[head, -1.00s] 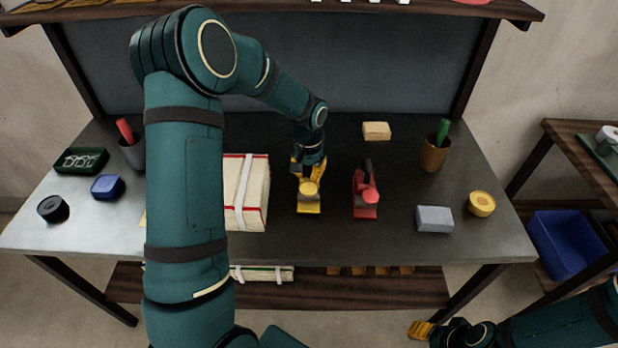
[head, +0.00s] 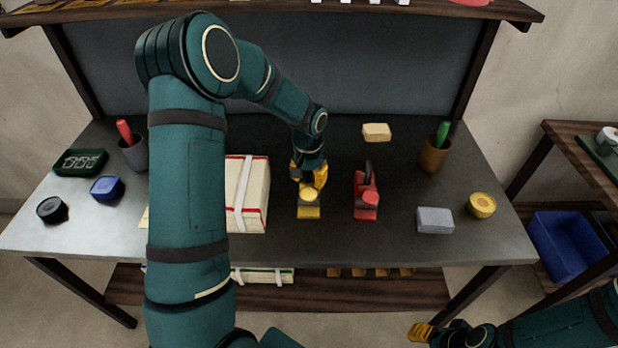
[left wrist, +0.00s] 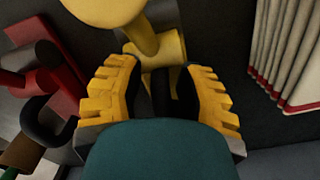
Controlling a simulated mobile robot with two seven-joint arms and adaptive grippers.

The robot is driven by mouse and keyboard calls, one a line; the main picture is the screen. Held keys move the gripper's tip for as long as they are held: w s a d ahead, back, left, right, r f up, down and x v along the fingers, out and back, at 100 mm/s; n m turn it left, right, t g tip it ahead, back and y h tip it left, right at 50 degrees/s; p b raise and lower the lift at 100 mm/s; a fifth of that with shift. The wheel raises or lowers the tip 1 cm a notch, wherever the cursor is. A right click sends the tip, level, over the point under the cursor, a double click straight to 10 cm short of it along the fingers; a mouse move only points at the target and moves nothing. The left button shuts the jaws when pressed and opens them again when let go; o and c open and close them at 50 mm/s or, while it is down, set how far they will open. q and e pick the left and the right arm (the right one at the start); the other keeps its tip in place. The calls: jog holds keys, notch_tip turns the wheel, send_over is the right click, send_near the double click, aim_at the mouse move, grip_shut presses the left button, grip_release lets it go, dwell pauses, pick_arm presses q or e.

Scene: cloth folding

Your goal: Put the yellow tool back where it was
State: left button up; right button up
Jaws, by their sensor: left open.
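The yellow tool (head: 308,211), a hand plane with a round yellow knob, sits on the dark workbench (head: 330,245) right of a white book-like block. Its knob end points to the bench's front edge. My left gripper (head: 309,178) is down over its rear end and hides part of it. In the left wrist view the open yellow fingers (left wrist: 166,95) stand on both sides of the tool's dark rear handle (left wrist: 183,95); the yellow body and knob (left wrist: 105,10) lie beyond. My right gripper (head: 421,331) is low at the right, away from the bench; its jaws are too small to judge.
A red plane (head: 367,203) stands close to the right of the yellow tool. The strapped book-like block (head: 257,195) is close on its left. A grey block (head: 435,220), a yellow round tin (head: 481,205) and a brown cup (head: 433,155) are farther right. Bare bench lies in front.

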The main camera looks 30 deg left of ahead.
aim_at(308, 173)
pick_arm(q)
notch_tip(308, 173, up, 12)
jog(key=shift+a+f+p, duration=0.1)
jog(key=shift+p, duration=1)
pick_arm(e)
jog(key=shift+s+r, duration=0.25)
jog(key=shift+r, duration=0.95)
